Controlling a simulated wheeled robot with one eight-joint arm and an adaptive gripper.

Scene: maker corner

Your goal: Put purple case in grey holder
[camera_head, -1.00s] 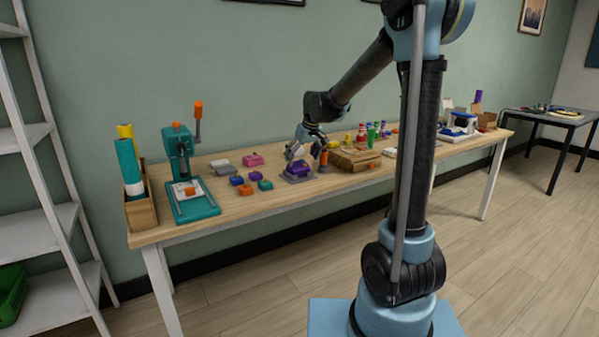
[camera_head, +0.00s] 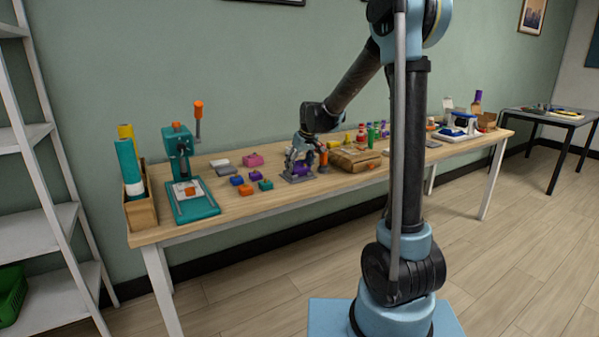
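The purple case (camera_head: 302,166) is at the grey holder (camera_head: 298,179), a small flat grey piece near the front of the wooden bench. Only part of the case shows, since my gripper covers it. My gripper (camera_head: 297,167) points down, with its fingers low around or beside the case, just above the holder. The view is too small to tell whether the fingers press on the case, or whether the case is fully seated in the holder.
Left of the holder lie small blue, orange, green and purple blocks (camera_head: 255,176), with a pink piece (camera_head: 252,160) behind. An orange cylinder (camera_head: 323,159) and brown boxes (camera_head: 352,160) stand close on the right. A teal press (camera_head: 190,180) stands at the left.

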